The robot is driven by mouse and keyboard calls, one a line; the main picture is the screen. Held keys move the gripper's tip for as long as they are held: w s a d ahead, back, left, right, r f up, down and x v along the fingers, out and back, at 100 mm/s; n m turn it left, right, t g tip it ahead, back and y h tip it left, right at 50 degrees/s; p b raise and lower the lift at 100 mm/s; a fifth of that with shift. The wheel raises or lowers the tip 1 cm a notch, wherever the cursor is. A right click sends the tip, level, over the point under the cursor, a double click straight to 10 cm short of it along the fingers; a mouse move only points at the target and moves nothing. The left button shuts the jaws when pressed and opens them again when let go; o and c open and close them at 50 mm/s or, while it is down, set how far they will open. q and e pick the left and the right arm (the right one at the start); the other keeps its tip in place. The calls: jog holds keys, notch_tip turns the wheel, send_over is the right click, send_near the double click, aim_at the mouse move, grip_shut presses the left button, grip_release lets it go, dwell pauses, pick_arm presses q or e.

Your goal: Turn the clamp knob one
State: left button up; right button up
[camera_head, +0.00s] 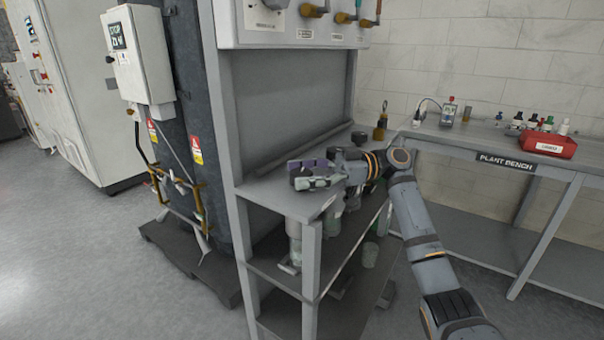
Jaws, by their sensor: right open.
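My right arm comes in from the lower right and reaches over the grey shelf bench (270,190). My right gripper (304,178) is open above the bench's front end and points left. A small purple part (308,163) shows right behind the gripper; I cannot tell whether they touch. A dark round knob-like piece (358,137) is farther back on the bench, behind my wrist. I cannot tell which part is clamp knob one; the arm hides some of the bench top. My left gripper is not in view.
Glassware (295,245) stands on the lower shelf under the bench top. The plant bench (504,160) at right holds a red box (542,144) and small bottles. Dark wrapped columns (187,110) stand left; the floor at far left is free.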

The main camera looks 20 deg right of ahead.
jog(key=s+d, duration=0.1)
jog(key=d, duration=1.1)
